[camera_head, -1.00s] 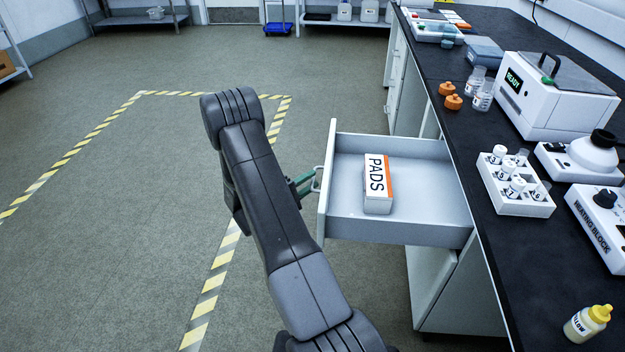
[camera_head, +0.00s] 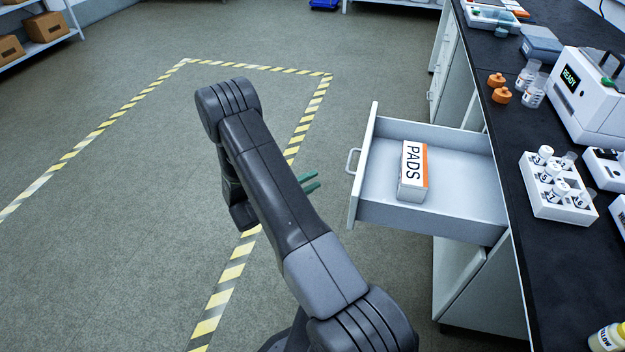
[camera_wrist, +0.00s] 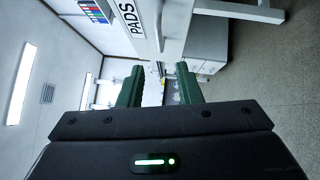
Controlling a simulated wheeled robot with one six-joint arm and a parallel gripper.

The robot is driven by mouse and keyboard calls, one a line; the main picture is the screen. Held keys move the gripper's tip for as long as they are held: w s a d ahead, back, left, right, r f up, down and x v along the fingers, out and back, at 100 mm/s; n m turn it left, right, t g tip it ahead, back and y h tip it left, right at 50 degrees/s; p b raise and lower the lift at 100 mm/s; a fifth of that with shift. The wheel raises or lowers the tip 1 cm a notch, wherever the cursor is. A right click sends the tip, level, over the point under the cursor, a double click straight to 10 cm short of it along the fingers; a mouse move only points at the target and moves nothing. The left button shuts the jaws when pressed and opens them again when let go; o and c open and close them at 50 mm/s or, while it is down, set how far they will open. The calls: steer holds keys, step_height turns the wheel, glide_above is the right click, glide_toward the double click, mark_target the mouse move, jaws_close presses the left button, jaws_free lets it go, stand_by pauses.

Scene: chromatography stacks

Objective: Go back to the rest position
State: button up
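My gripper (camera_head: 309,183) has green fingers and is in the head view, just left of the open drawer (camera_head: 440,212). The fingers are apart with nothing between them, and a gap separates them from the drawer's handle (camera_head: 351,162). My arm hides part of the gripper's body. In the wrist view my gripper (camera_wrist: 160,85) shows both green fingers spread wide. The drawer is pulled out from the bench and holds a white and orange box marked PADS (camera_head: 412,172).
The black bench top (camera_head: 545,262) runs along the right. On it stand a white vial rack (camera_head: 560,205), orange caps (camera_head: 501,95), clear bottles and a white machine marked READY (camera_head: 590,100). The floor to the left is clear, with striped tape (camera_head: 232,272). Shelves with boxes (camera_head: 47,27) stand far left.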

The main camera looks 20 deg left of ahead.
mark_target(349, 159)
steer(key=shift+w, duration=0.1)
steer(key=b+x, duration=0.1)
steer(key=x, duration=1.3)
steer(key=shift+d+b, duration=0.15)
steer(key=shift+b, duration=0.25)
